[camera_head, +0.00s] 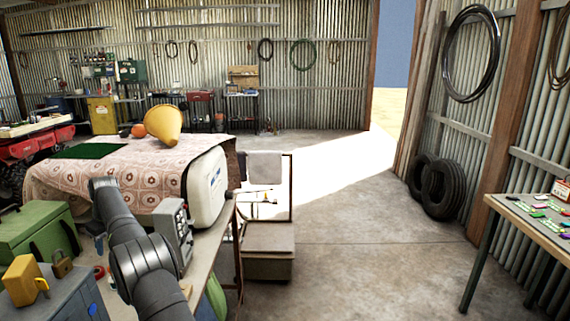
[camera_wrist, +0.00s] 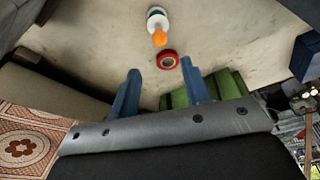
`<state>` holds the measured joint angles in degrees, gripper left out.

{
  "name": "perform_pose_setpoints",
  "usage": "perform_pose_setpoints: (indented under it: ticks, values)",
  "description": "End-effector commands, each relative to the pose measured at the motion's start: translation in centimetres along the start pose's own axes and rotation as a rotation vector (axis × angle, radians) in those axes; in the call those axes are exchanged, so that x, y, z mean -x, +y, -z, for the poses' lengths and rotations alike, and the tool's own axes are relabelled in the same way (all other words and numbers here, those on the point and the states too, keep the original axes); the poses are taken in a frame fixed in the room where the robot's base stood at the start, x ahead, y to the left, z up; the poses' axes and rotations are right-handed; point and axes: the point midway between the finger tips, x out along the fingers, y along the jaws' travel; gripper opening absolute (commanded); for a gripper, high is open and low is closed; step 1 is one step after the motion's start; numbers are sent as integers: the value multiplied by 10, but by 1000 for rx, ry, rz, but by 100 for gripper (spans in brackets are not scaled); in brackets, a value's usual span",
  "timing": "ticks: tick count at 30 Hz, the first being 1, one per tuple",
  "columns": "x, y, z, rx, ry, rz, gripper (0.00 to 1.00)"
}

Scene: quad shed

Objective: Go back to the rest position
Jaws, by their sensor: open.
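My gripper (camera_wrist: 159,66) shows in the wrist view with two blue fingers spread apart and nothing between them. It points toward a pale worktop (camera_wrist: 90,35). A red tape ring (camera_wrist: 167,61) lies beyond the fingertips in that view, near a white and green bottle with an orange cap (camera_wrist: 157,25). In the head view my dark arm reaches up from the bottom left, and the gripper is mostly hidden behind it.
A patterned cloth (camera_head: 70,180) lies behind.

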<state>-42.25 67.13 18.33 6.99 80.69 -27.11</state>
Motion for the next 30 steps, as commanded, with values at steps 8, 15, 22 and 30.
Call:
perform_pose_setpoints:
  ticks: [8, 15, 22, 30]
  values:
    - [-35, 0, -1, -1, -3, 1, 44]
    - [-84, 0, -1, -1, -3, 2, 44]
    - [-97, 0, 4, 0, 5, -2, 44]
    - [-50, 0, 16, 0, 3, -1, 44]
